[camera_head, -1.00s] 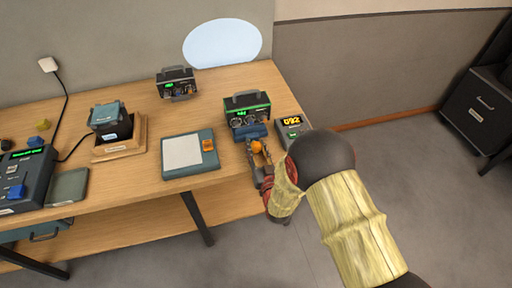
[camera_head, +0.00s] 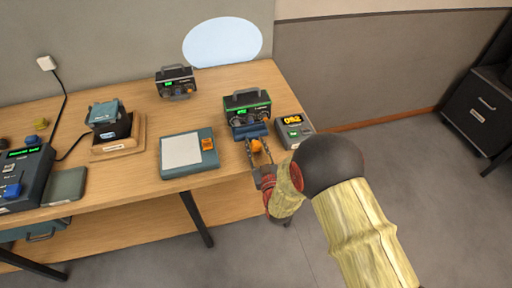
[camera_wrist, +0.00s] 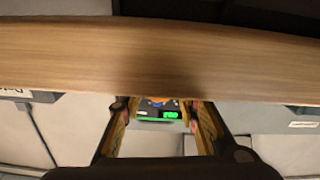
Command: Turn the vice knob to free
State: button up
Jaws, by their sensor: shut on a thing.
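A blue vice (camera_head: 251,131) sits at the right front of the wooden table, below a dark device with a green-lit frame. An orange knob (camera_head: 257,146) sticks out from its front, towards me. My gripper (camera_head: 258,147) has its two fingers on either side of the knob and is shut on it. A small orange patch shows there beside blue, partly hidden by the table edge. Which way the knob's mark points is too small to tell.
The green-framed device (camera_head: 247,108) stands behind the vice. A small unit with an orange display (camera_head: 292,122) is close on the right. A pale-topped panel with an orange part (camera_head: 184,154) lies left. The wooden table edge (camera_wrist: 160,60) crosses the wrist view.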

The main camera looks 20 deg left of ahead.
jog(key=o, duration=1.1)
jog(key=shift+o, duration=0.3)
jog(key=v, duration=1.2)
